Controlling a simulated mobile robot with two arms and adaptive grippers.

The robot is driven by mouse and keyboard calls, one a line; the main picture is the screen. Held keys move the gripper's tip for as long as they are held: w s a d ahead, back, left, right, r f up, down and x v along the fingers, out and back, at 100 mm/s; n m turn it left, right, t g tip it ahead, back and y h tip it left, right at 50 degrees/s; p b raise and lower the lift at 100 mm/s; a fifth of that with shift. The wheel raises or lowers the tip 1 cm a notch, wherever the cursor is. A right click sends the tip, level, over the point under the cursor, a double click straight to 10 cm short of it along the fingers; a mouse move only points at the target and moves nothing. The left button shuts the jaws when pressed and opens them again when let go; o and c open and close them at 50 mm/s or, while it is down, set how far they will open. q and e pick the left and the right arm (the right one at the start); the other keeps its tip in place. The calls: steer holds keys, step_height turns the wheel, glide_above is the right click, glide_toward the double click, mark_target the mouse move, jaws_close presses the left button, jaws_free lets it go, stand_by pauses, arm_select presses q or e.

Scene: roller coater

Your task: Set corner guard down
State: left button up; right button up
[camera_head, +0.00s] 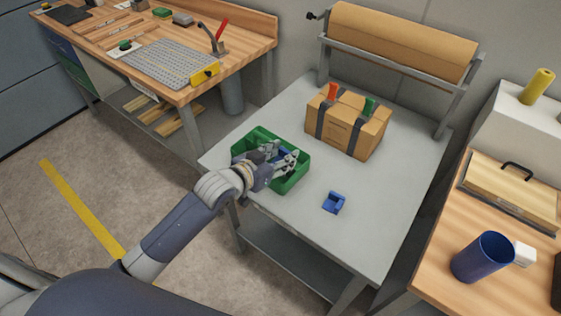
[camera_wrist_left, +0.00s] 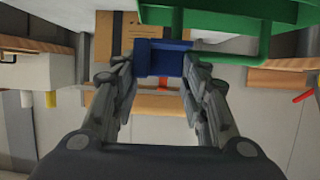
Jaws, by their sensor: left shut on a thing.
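My left gripper (camera_head: 286,160) is over the green bin (camera_head: 295,183) on the grey table. It is shut on a blue corner guard, which shows between the fingertips in the left wrist view (camera_wrist_left: 163,58). In the head view the fingers mostly hide this guard. The green bin also shows close by in the left wrist view (camera_wrist_left: 225,22). I cannot tell whether the held guard touches the bin. Another blue corner guard (camera_head: 333,203) lies on the table to the right of the bin. My right gripper is not in view.
A strapped cardboard box (camera_head: 347,123) with red and green corner pieces stands behind the bin. A paper roll (camera_head: 400,42) is mounted at the table's back. The grey table (camera_head: 385,215) is clear around the loose guard. A blue cup (camera_head: 482,258) stands on the right bench.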

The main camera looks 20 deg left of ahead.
arm_select(q)
steer(key=shift+f, duration=2.45)
steer(key=o, duration=0.8)
steer(key=shift+r, duration=0.1)
steer(key=shift+r, duration=0.15)
steer(key=v, duration=1.2)
steer(key=shift+r+b, duration=0.3)
steer(key=shift+r, duration=0.15)
